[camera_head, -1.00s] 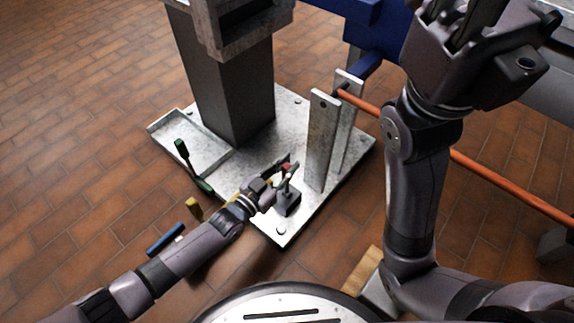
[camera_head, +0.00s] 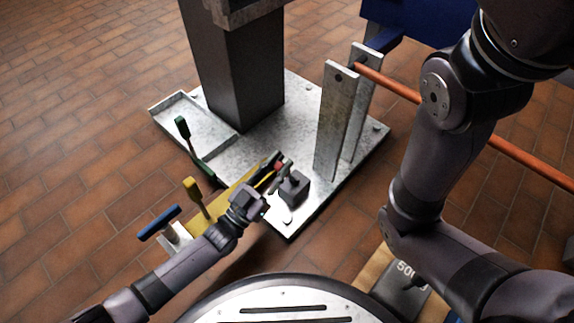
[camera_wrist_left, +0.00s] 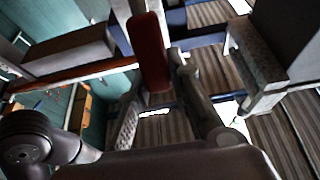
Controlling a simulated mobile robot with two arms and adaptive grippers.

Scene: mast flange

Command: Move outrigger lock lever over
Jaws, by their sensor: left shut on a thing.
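A red-handled lever (camera_head: 279,167) stands at a small dark block (camera_head: 295,187) near the front corner of the grey metal base plate (camera_head: 300,212). It leans to the left of the block in the head view. My left gripper (camera_head: 273,178) is shut on this lever and partly hides it. In the left wrist view the red handle (camera_wrist_left: 149,50) shows upright between the two fingers of my left gripper (camera_wrist_left: 158,100). I cannot read any label that says which lever is the outrigger lock. My right gripper is out of view; only its arm shows at the right.
Two upright plates (camera_head: 336,120) and an orange bar (camera_head: 520,157) are behind and right. A grey weight (camera_head: 400,285) lies at the front. Brick floor is open at left.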

